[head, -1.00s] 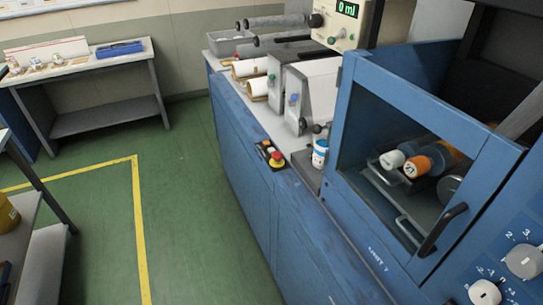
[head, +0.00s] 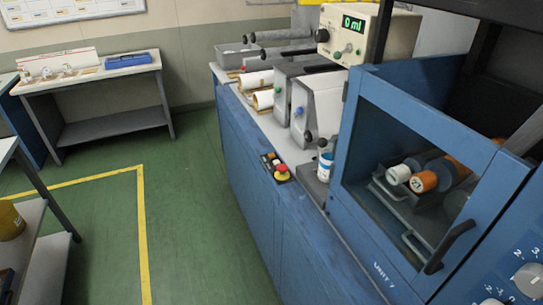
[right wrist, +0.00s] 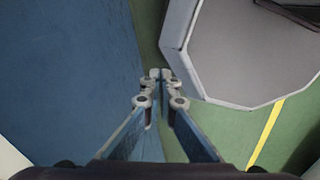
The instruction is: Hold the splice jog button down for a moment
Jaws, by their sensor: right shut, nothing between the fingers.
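A small dark control box (head: 273,165) sits on the front edge of the blue machine. It carries a red mushroom button (head: 281,171) on a yellow base and small buttons beside it. No label is readable, so I cannot tell which button is the splice jog. My right gripper (right wrist: 160,75) is shut and empty in the right wrist view, beside a blue panel (right wrist: 65,80) and above the green floor. No button shows in that view. Neither gripper is in the head view.
The blue machine (head: 245,165) has a framed window door with a black handle (head: 450,246) at right. A white and blue container (head: 325,165) stands near the control box. Green floor (head: 195,215) is clear in front. A side table (head: 95,75) stands at the back left.

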